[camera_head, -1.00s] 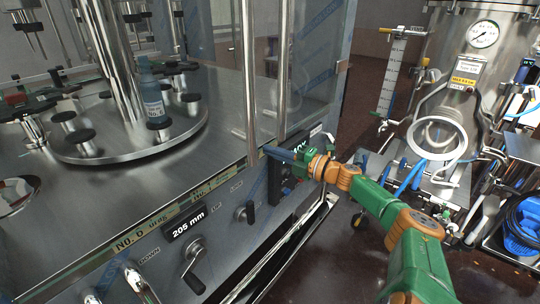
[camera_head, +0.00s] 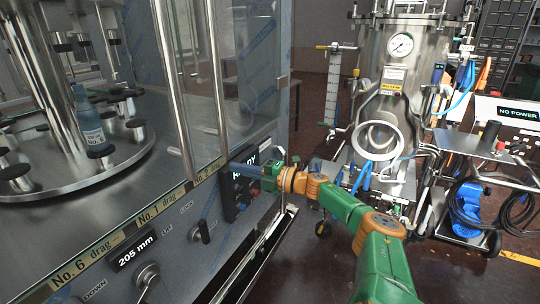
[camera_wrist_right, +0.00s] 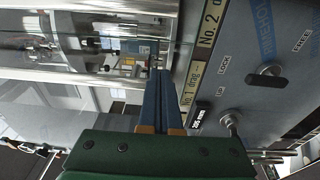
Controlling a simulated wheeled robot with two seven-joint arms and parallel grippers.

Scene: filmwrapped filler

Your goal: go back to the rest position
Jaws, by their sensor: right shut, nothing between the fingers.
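My right gripper (camera_head: 238,169) reaches in from the right in the head view, its blue fingers in front of a dark control panel (camera_head: 240,190) on the filler machine (camera_head: 165,240). In the right wrist view the two blue fingers (camera_wrist_right: 163,80) lie side by side, shut and empty, pointing toward the machine's edge and clear guard. I cannot tell whether the fingertips touch the machine. My left gripper is in neither view. Part of the control panel is hidden behind the right gripper.
A labelled bottle (camera_head: 89,122) stands on the machine's round turntable (camera_head: 60,178). A steel tank (camera_head: 405,55) with a gauge stands behind my right arm. A cart (camera_head: 470,150) with a "NO POWER" display (camera_head: 518,113) is at right. Dark floor is clear at lower right.

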